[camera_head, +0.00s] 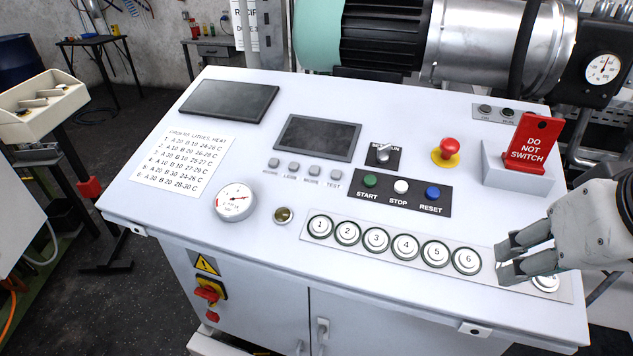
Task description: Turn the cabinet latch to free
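The cabinet under the console shows two pale door doors' fronts (265,311) at the bottom of the view. A small light handle (322,328), which looks like the latch, sits just right of the door seam; its lower part is close to the frame edge, and I cannot tell which way it is turned. A red rotary handle (208,293) on a yellow plate sits further left, below a warning triangle. My gripper (501,261) is at the right, above the console top by the last round buttons. Its fingers are apart with nothing between them, far from the latch.
The sloping console top (300,93) overhangs the cabinet front. A beige tray (41,105) stands left.

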